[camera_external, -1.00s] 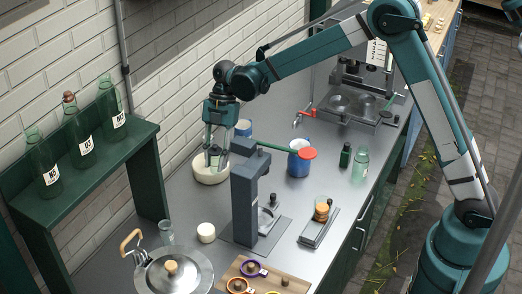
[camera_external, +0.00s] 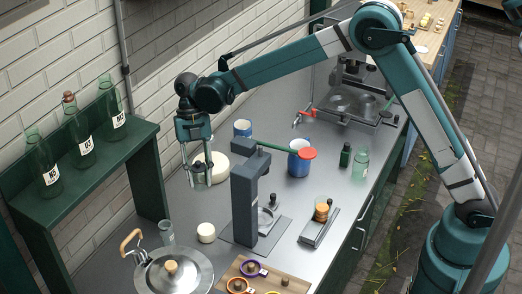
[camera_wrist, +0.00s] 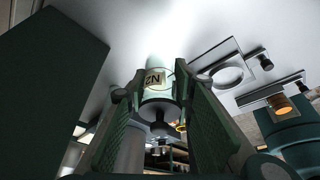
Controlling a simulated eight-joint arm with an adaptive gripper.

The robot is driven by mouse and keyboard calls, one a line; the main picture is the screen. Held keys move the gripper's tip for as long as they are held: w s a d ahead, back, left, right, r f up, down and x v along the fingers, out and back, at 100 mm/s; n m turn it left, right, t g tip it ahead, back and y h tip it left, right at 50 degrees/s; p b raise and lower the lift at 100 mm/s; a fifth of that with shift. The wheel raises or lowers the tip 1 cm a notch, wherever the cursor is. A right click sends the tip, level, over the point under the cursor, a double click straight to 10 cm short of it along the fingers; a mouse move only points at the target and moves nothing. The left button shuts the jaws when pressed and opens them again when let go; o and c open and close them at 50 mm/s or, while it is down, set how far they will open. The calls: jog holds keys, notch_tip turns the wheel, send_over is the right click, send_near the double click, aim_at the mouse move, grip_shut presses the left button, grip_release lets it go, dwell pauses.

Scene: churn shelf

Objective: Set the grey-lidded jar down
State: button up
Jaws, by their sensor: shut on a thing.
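My gripper (camera_external: 199,166) points down over the counter, left of the grey post stand. It is shut on a small pale glass jar (camera_external: 200,180), which hangs upright between the fingers. In the wrist view the fingers of my gripper (camera_wrist: 156,90) grip the jar (camera_wrist: 154,78) on both sides, and its label shows dark letters. A dark grey lid with a knob (camera_wrist: 160,121) faces the wrist camera. I cannot tell whether the jar's base touches the counter.
A white round block (camera_external: 217,160) lies just behind the jar. The grey post stand (camera_external: 244,205) rises to its right. The green shelf (camera_external: 100,160) with bottles is to the left.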

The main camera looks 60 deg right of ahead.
jog(key=shift+f, duration=3.1)
jog(key=shift+f, duration=1.85)
jog(key=shift+f, duration=0.2)
jog(key=o, duration=1.2)
jog(key=shift+r, duration=0.15)
jog(key=v, duration=1.2)
jog(key=shift+d, duration=0.1)
